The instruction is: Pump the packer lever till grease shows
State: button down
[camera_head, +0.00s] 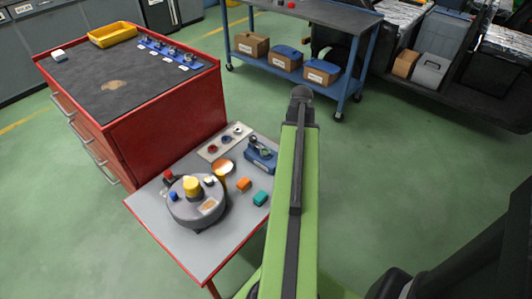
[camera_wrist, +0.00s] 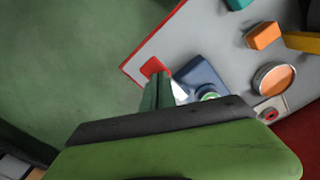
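The packer appears to be the small blue device (camera_head: 261,155) at the far right edge of the grey side table, with a dark upright part and a green ring on it. In the wrist view the blue device (camera_wrist: 203,76) is partly hidden by my own green and black arm part. I cannot make out its lever or any grease clearly. My gripper (camera_wrist: 160,92) shows as narrow green parts beside the blue device, over the table corner. Whether it touches the device or is open is not clear. In the head view my green arm hides my gripper.
The grey table (camera_head: 232,218) also carries a round grey drum (camera_head: 196,212), an orange block (camera_head: 244,184), a teal block (camera_head: 261,198) and an orange-topped cup (camera_head: 223,167). A red cabinet (camera_head: 165,130) stands left. A blue cart (camera_head: 285,70) stands behind. Green floor is free at right.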

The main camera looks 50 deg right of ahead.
notch_tip(320, 180, up, 8)
jog(key=p, duration=0.8)
jog(key=shift+r, duration=0.2)
